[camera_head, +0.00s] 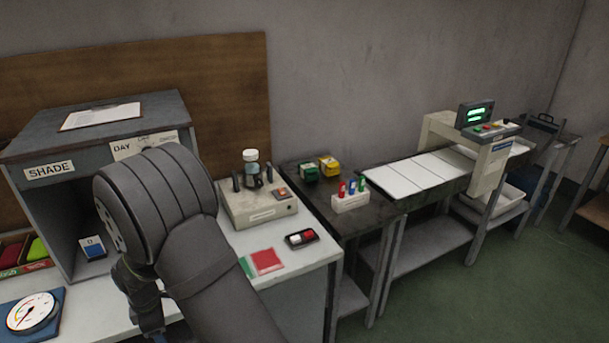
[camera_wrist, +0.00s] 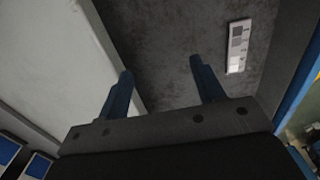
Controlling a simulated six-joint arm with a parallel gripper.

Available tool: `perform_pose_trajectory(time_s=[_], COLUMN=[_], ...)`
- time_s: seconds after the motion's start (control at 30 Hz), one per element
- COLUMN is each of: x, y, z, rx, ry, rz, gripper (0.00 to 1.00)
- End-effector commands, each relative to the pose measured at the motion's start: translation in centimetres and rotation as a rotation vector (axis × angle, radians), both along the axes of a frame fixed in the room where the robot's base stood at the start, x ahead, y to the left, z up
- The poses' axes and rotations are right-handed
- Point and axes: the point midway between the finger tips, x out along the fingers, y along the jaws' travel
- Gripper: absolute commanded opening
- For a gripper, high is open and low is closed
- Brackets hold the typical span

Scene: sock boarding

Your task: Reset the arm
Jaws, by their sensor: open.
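My gripper (camera_wrist: 160,66) shows in the wrist view with its two blue fingers apart and nothing between them. Beyond the fingers are a dark grey surface (camera_wrist: 175,30) and a pale surface (camera_wrist: 60,50) at the left. In the head view my thick grey arm is bent in front of the grey SHADE cabinet (camera_head: 49,170) and covers part of its opening.
A dial gauge (camera_head: 32,312) lies at the front left. A bench device (camera_head: 259,209) bearing a white-capped bottle stands right of the arm, with red and green swatches (camera_head: 265,261) before it. A grey-scale card (camera_wrist: 238,46) shows in the wrist view. A conveyor (camera_head: 415,172) runs right.

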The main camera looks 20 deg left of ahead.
Motion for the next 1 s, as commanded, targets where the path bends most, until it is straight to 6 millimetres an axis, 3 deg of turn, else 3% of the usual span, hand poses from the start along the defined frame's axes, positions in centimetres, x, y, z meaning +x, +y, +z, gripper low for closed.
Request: perform_pose_trajectory(time_s=[0.6, 1.0], x=[7.4, 10.1], y=[7.6, 9.6], z=[6.0, 8.7], rx=[0.001, 0.001], ry=[0.0, 0.001], rz=[-0.001, 0.001], gripper=[0.62, 0.62])
